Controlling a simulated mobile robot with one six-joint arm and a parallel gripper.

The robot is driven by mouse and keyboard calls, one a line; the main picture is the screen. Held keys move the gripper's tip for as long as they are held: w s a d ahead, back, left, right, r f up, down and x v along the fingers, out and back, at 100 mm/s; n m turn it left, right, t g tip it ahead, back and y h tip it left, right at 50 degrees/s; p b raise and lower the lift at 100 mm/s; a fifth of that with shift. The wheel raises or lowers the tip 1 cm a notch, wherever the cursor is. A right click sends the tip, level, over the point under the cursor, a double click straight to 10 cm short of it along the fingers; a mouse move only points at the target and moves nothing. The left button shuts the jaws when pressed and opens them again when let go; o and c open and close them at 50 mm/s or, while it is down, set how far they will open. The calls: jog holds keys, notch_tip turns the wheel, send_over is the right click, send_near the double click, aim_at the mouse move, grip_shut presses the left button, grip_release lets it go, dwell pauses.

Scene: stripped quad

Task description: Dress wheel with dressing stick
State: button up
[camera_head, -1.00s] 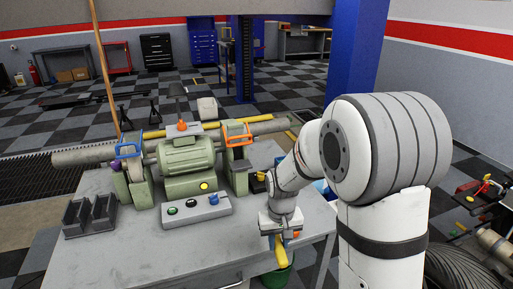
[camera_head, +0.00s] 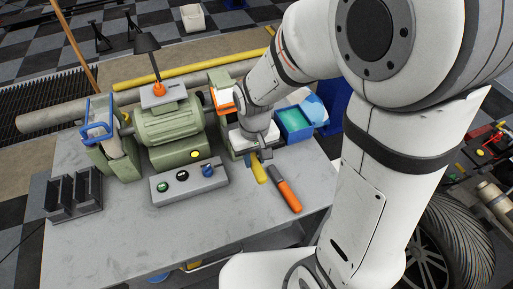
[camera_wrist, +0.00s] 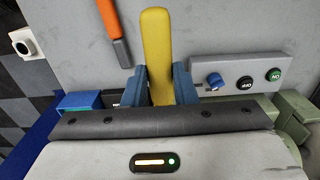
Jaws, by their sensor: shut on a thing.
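The green bench grinder (camera_head: 172,128) stands on the grey bench. Its left wheel housing has a blue guard frame (camera_head: 97,132) and its right one an orange guard frame (camera_head: 219,93). My gripper (camera_wrist: 161,85) is shut on a yellow stick-like piece (camera_wrist: 156,40), which I take for the dressing stick. In the head view the yellow piece (camera_head: 259,172) points toward the bench front, beside the right wheel housing. Its far end is hidden behind the gripper. My arm hides much of the right housing, and I cannot tell whether the stick touches the wheel.
An orange-handled tool (camera_head: 284,190) lies on the bench, right of the stick. A control box (camera_head: 189,184) with buttons and a blue knob stands in front of the grinder. A blue bin (camera_head: 293,124) is at back right, a dark tray (camera_head: 74,197) at left. The bench front is clear.

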jog(key=w, duration=0.1)
jog(key=w+a+f, duration=0.1)
jog(key=w, duration=0.1)
jog(key=w+f+b, duration=0.1)
jog(key=w, duration=0.1)
jog(key=shift+w+a+f, duration=0.1)
jog(key=shift+a+f, duration=0.05)
jog(key=shift+a, duration=0.1)
jog(key=shift+w+a, duration=0.2)
jog(key=shift+w, duration=0.4)
jog(key=shift+w+a, duration=0.15)
jog(key=shift+w, duration=0.45)
jog(key=shift+w+a, duration=0.2)
jog(key=shift+w, duration=0.45)
dwell(0.6)
jog(key=shift+b, duration=0.6)
dwell(1.4)
jog(key=shift+s, duration=0.15)
jog(key=shift+s+d+r, duration=0.15)
jog(key=shift+s+d, duration=0.2)
jog(key=shift+s, duration=0.75)
jog(key=shift+s+d+r, duration=0.15)
jog(key=shift+s+d, duration=0.2)
jog(key=shift+s, duration=0.8)
jog(key=shift+s+d+r, duration=0.15)
jog(key=shift+s+d, duration=0.2)
jog(key=shift+s, duration=0.75)
jog(key=shift+w, duration=0.1)
